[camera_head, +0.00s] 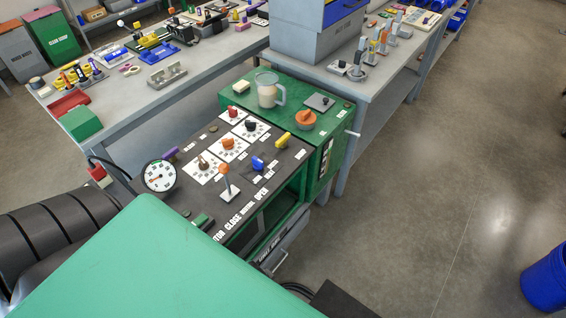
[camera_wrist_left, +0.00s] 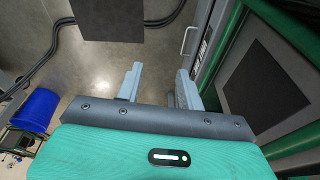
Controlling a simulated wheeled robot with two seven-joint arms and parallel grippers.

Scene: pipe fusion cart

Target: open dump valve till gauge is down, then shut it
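The black control panel (camera_head: 190,222) of the green cart is in the middle of the head view. A round white gauge (camera_head: 159,176) stands at its left edge; its needle is too small to read. On the panel are an orange-topped lever (camera_head: 224,172), a blue knob (camera_head: 258,163), a yellow handle (camera_head: 283,140) and several dial knobs. I cannot read which one is the dump valve. My left gripper (camera_wrist_left: 159,82) shows only in the left wrist view, open and empty, over the floor beside a green-framed cart side. My right gripper is not in view.
A clear jug (camera_head: 267,90) and an orange knob (camera_head: 306,119) are on the cart's green top. Grey workbenches (camera_head: 130,105) with tools stand behind. A blue bin (camera_head: 545,278) is on the open floor at right. My teal arm cover hides the lower left foreground.

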